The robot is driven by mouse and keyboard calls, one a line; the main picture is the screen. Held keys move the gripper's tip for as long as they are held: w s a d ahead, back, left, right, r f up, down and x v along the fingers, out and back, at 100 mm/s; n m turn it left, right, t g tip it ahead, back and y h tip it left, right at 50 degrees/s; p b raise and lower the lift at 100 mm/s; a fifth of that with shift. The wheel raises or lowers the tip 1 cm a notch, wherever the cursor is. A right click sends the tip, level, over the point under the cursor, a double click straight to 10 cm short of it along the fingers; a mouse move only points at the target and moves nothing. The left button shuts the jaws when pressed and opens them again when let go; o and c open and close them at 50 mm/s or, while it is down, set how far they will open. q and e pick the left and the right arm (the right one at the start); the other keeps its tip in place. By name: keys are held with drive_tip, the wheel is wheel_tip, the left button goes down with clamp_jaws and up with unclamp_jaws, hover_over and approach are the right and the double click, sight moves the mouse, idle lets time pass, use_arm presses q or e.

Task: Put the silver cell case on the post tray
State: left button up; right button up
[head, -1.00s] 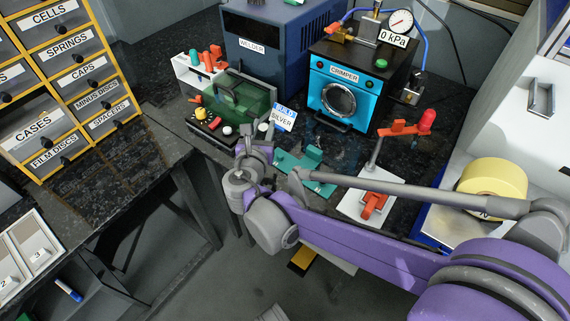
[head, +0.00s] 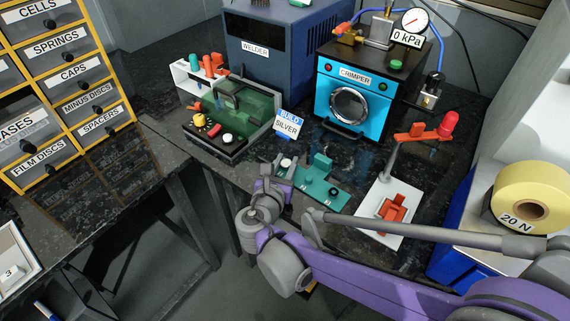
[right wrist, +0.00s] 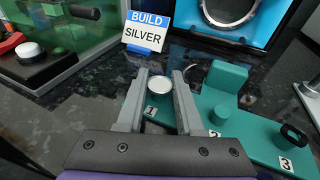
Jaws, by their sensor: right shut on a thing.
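The silver cell case (right wrist: 160,85) is a small round disc with a pale top, held between the fingertips of my right gripper (right wrist: 161,74) in the right wrist view. It shows as a small pale disc (head: 286,163) in the head view. The teal post tray (head: 318,172) lies on the dark bench and also shows in the right wrist view (right wrist: 243,130). The case is at the tray's left end, by the label 1; whether it touches the tray cannot be told. Posts 2 and 3 are to its right. My left gripper is out of view.
A "BUILD SILVER" sign (head: 287,124) stands behind the tray. The blue crimper (head: 355,95) is at the back, and a green-windowed box (head: 240,110) is at the left. A white plate with a red-orange fixture (head: 392,207) stands right of the tray.

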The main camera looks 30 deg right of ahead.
drive_tip(key=o, duration=0.8)
drive_tip(key=shift+f, duration=0.1)
drive_tip(key=shift+r, duration=0.2)
drive_tip(key=p+v, duration=0.2)
drive_tip(key=v, duration=1)
drive_tip(key=shift+s+p, duration=0.1)
drive_tip(key=shift+p, duration=0.2)
